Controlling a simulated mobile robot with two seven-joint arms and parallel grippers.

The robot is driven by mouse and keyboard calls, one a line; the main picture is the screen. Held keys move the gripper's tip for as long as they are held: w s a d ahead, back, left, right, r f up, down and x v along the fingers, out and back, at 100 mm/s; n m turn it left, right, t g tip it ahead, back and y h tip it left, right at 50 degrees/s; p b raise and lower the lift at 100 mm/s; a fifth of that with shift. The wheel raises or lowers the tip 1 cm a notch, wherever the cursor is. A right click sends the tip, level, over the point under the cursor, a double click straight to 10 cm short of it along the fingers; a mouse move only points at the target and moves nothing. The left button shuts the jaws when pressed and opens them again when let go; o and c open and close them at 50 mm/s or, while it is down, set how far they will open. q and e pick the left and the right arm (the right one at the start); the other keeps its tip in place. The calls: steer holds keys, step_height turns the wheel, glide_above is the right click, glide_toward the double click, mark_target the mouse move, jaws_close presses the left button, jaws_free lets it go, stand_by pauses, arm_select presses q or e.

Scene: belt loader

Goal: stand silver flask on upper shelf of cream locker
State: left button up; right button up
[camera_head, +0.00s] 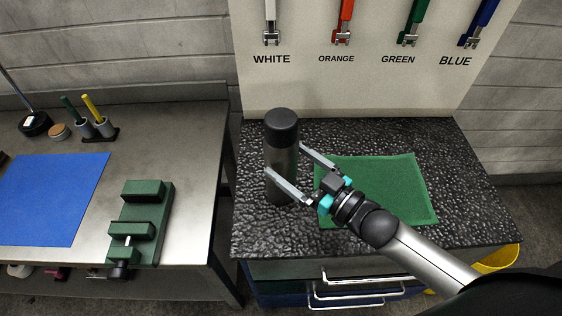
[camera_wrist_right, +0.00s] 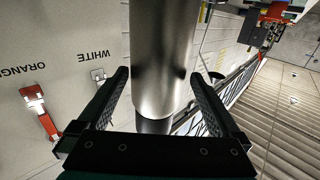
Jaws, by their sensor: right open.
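The silver flask (camera_head: 281,160), a tall grey cylinder with a black cap, stands upright on the black stone-textured counter (camera_head: 262,232), left of the green mat. My right gripper (camera_head: 287,172) is open, its two fingers reaching to either side of the flask in the head view. In the right wrist view the flask (camera_wrist_right: 161,65) stands between the open fingers (camera_wrist_right: 160,95), with a gap on both sides. My left gripper is not in view. No cream locker can be made out.
The green mat (camera_head: 385,185) lies under my right arm. A steel bench (camera_head: 185,150) at left carries a green vise (camera_head: 150,215), a blue sheet (camera_head: 50,198) and pen cups (camera_head: 95,128). A panel (camera_head: 330,85) with hanging colored tools rises behind the counter.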

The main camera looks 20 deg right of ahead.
mark_target(270, 146)
steer(key=x, duration=0.6)
steer(key=shift+w+p, duration=0.2)
steer(key=shift+p, duration=0.15)
steer(key=shift+c, duration=0.2)
jaws_close()
steer(key=shift+r, duration=0.15)
